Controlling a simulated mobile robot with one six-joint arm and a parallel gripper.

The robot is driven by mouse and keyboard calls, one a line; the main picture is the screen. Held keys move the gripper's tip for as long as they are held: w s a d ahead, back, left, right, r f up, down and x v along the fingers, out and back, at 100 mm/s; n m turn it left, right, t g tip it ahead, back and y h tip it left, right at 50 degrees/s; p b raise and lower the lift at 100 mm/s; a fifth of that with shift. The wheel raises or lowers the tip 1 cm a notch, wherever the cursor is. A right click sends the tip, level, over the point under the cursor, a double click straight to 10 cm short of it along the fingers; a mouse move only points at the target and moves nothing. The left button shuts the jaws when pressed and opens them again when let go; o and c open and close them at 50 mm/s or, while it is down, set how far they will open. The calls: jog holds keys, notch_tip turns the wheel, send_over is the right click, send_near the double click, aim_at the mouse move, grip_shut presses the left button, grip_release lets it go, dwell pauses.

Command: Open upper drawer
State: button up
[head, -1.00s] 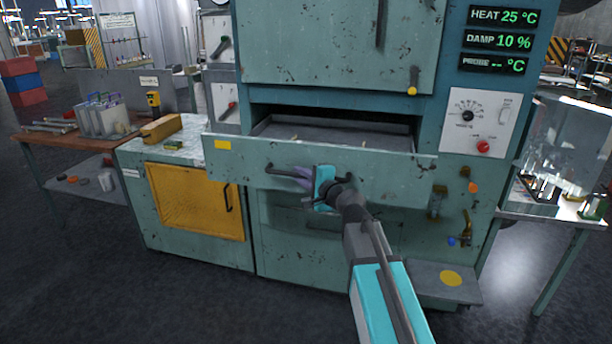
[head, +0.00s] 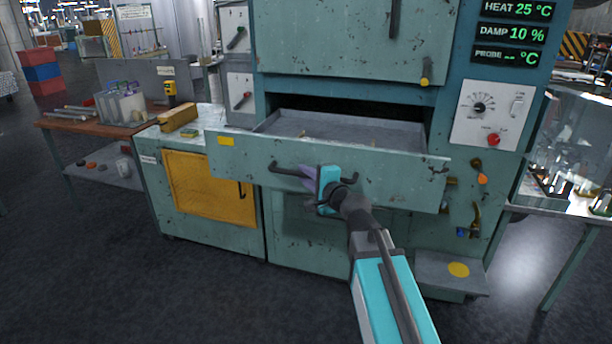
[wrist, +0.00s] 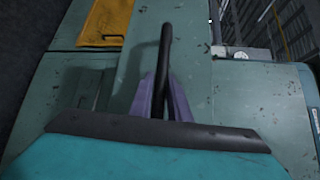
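The upper drawer (head: 400,185) of the teal cabinet stands pulled out, with its grey tray (head: 340,130) showing behind the front panel. Its black bar handle (head: 279,167) runs across the front. The exact contact at the fingertips is partly hidden by the gripper body.
A yellow-doored low cabinet (head: 208,188) stands to the left. A step-like ledge (head: 430,272) with a yellow disc juts out at lower right. Valves (head: 476,210) sit right of the drawer. A glassware table (head: 570,205) is at far right. Floor in front is clear.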

jog(key=shift+o, duration=1.4)
jog(key=shift+s+d, duration=0.1)
jog(key=b+v, duration=0.2)
jog(key=v, duration=0.1)
jog(key=shift+b, duration=0.45)
jog(key=shift+s+d+b, duration=0.15)
jog(key=shift+s+b, duration=0.2)
jog(key=shift+b, duration=0.55)
jog(key=shift+s+b, duration=0.1)
jog(key=shift+b, duration=0.2)
jog(key=shift+s+d+b, duration=0.15)
jog(key=shift+s+b, duration=0.05)
jog(key=shift+b, duration=0.4)
